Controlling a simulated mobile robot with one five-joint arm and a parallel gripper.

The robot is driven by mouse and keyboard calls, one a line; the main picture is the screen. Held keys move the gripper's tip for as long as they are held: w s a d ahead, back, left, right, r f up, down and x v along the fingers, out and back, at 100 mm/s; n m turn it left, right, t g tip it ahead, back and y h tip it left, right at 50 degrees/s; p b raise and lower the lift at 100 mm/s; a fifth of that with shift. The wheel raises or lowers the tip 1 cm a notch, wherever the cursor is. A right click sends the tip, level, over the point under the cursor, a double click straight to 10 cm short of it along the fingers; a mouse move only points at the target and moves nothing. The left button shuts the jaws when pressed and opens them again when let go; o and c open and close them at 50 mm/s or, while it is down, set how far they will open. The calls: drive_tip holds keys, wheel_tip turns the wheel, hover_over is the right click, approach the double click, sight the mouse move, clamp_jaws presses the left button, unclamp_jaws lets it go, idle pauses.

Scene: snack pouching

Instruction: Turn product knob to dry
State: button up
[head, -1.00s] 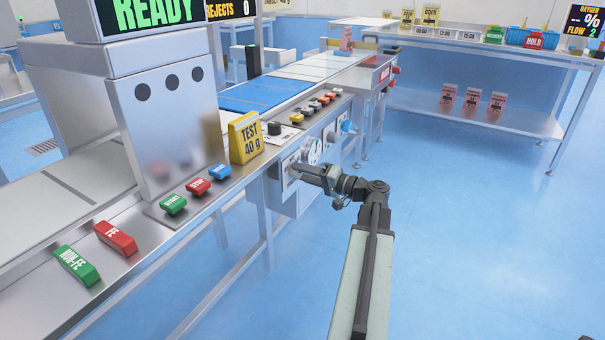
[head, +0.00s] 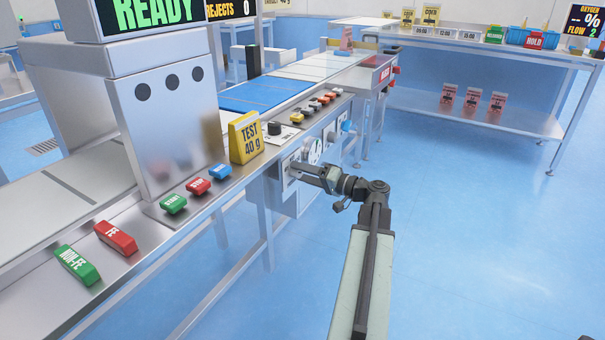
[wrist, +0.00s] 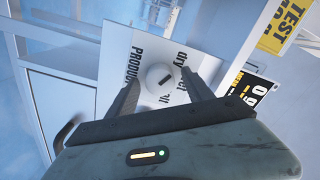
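My gripper (wrist: 162,88) is open, with one finger on each side of the knob in the wrist view. Gaps show between fingers and knob, and I cannot tell whether either finger touches it. In the head view my gripper (head: 300,174) is at the front of the panel on the side of the conveyor line, and it hides the knob.
A yellow "TEST 40 g" block (head: 245,138) stands on the conveyor edge above the panel. A black display (wrist: 254,92) is right of the panel. The blue floor (head: 460,240) at right is clear.

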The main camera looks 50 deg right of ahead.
drive_tip(key=v, duration=0.7)
drive_tip(key=shift+s, duration=0.4)
